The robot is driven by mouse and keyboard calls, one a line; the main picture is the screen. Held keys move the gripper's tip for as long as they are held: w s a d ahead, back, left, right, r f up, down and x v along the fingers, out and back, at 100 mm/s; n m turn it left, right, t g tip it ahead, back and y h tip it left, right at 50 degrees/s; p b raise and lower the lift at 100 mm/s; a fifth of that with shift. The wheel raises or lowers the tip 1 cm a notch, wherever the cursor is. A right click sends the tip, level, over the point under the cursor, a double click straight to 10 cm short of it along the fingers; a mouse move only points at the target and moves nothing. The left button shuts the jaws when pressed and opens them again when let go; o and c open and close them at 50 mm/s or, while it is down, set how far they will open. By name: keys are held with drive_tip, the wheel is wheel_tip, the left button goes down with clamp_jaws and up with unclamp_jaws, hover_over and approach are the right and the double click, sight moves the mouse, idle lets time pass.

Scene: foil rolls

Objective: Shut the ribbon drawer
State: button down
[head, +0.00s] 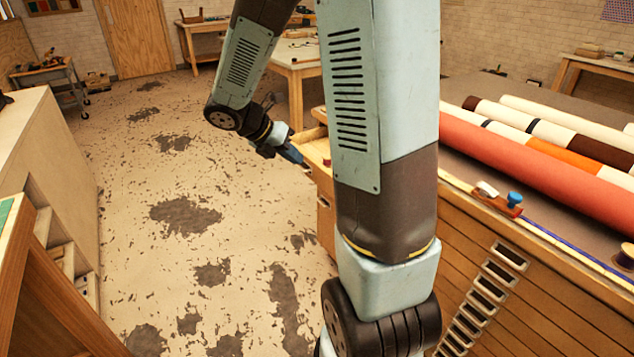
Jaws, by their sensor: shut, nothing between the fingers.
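My gripper (300,162) is shut and empty, pointing down and to the right beside the far left end of the bench. Just beyond its tips is a light wooden drawer-like part (316,150) with a front (325,215) that carries a small handle slot. It seems to stick out from the bench. I cannot tell for sure that it is the ribbon drawer, or whether the gripper touches it. My upper arm hides much of it and how far it stands out.
The bench (560,290) fills the right, with several slim drawers with metal handles (490,288) in its front. Foil rolls (540,165) and a blue-knobbed tool (500,200) lie on top. A cabinet (45,150) stands left. The floor (200,150) between is clear.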

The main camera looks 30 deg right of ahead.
drive_tip(key=w+d+f+n+h, duration=0.1)
drive_tip(key=w+f+n, duration=0.6)
drive_tip(key=f+n, duration=0.3)
drive_tip(key=n, duration=0.2)
approach(325, 186)
wheel_tip(325, 186, down, 4)
drive_tip(key=d, duration=0.2)
drive_tip(key=shift+s+d+t, duration=0.15)
drive_tip(key=shift+d, duration=0.4)
drive_tip(key=shift+s+d+t, duration=0.15)
drive_tip(key=shift+d, duration=0.4)
